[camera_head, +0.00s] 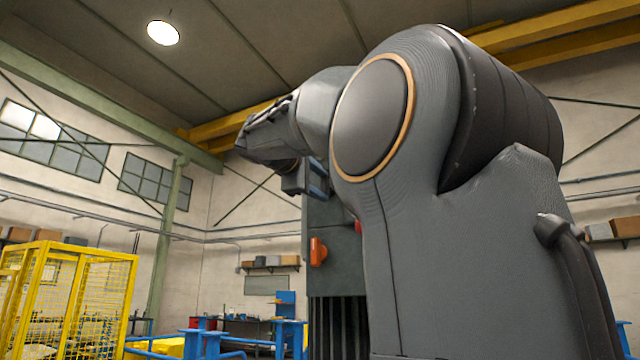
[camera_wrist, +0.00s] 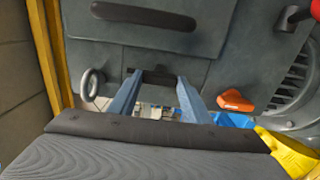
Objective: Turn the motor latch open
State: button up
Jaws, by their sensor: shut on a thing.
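My gripper (camera_wrist: 155,80) reaches to a dark grey panel (camera_wrist: 222,50) in the wrist view. Its two blue-grey fingers are shut on a small dark latch piece (camera_wrist: 157,74) on the panel. The fingers hide part of the latch, and I cannot tell how far it is turned. In the head view my gripper (camera_head: 318,178) is at the upper part of a tall dark cabinet (camera_head: 345,262), partly hidden behind my arm. The latch does not show there.
An orange handle (camera_head: 317,252) sits on the cabinet, below my gripper; the wrist view shows an orange piece (camera_wrist: 235,101) right of the fingers. A metal ring (camera_wrist: 90,84), a black bar (camera_wrist: 145,16) and a red-ended lever (camera_wrist: 294,17) are nearby. A yellow cage (camera_head: 75,290) stands left.

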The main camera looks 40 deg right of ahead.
jog(key=o, duration=1)
jog(key=shift+o, duration=0.2)
jog(key=b+v, duration=0.2)
jog(key=v, duration=0.6)
